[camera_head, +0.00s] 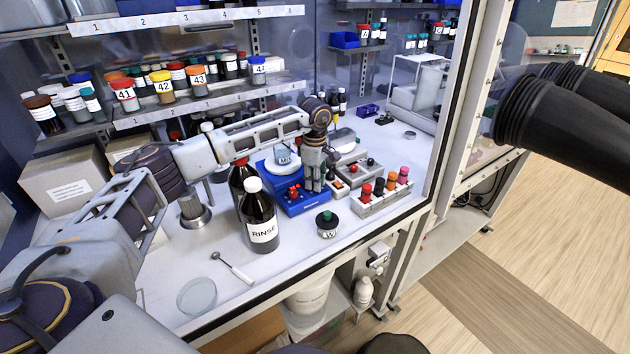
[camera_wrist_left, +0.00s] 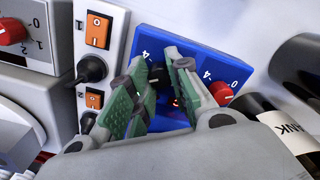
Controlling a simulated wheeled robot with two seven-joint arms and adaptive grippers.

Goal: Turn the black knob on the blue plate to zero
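The blue plate (camera_head: 309,209) lies on the worktop in the head view, partly behind my left gripper (camera_head: 313,176). In the left wrist view the blue plate (camera_wrist_left: 213,61) carries printed numbers, a red knob (camera_wrist_left: 220,92) on the right and the black knob (camera_wrist_left: 156,75). The green-padded fingers of my left gripper (camera_wrist_left: 160,66) are spread, with the black knob between their tips. A gap shows beside the knob; I cannot tell whether either finger touches it. The knob's pointer is hidden. My right gripper is in neither view.
A RINSE bottle (camera_head: 259,220) and another dark bottle (camera_head: 240,178) stand left of the plate. A grey switch box (camera_wrist_left: 100,50) with orange rockers is beside it. A rack of coloured caps (camera_head: 383,193) and a green-topped jar (camera_head: 327,224) are close by. Black sleeves (camera_head: 545,105) jut in at right.

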